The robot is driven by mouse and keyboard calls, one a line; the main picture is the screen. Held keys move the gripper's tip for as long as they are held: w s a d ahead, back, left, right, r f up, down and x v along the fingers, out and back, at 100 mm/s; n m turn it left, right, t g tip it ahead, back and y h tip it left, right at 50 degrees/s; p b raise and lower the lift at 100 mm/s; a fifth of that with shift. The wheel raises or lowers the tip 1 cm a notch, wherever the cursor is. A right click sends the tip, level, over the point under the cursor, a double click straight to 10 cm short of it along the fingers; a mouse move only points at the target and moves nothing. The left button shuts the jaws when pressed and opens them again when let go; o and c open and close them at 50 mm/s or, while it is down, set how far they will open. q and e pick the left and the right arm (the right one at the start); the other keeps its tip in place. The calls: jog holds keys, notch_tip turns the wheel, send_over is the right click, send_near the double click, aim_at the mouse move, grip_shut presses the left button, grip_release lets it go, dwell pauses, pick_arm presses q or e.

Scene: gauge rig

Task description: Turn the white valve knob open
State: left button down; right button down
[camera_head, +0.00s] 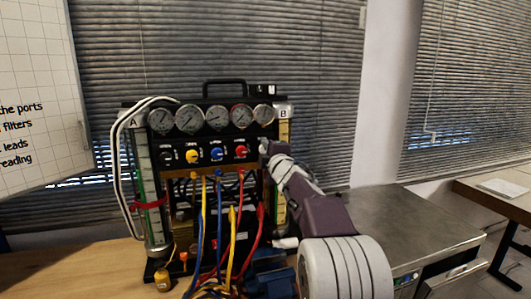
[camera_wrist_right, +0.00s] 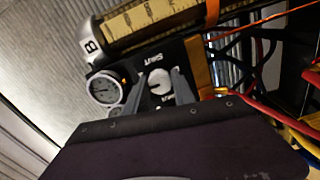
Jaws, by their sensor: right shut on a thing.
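The white valve knob (camera_wrist_right: 160,84) shows in the right wrist view on a black panel, between a round gauge and an orange-brown strip. My right gripper (camera_wrist_right: 163,92) has one finger on each side of the knob and is shut on it. In the head view my right gripper (camera_head: 265,147) reaches the right end of the panel's knob row and hides most of the white knob there. Black, yellow, blue and red knobs (camera_head: 241,151) stand in the row to its left. My left gripper is not in view.
The gauge rig (camera_head: 208,88) stands on a wooden table (camera_head: 80,268), with several gauges (camera_head: 217,117) above the knobs and tubes A (camera_head: 140,165) and B at its sides. Coloured hoses (camera_head: 204,215) hang in front. A metal-topped cabinet (camera_head: 410,215) is at the right.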

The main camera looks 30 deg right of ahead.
jog(key=shift+f, duration=0.1)
jog(key=c, duration=1.1)
grip_release()
jog(key=shift+o, duration=0.2)
jog(key=v, duration=0.9)
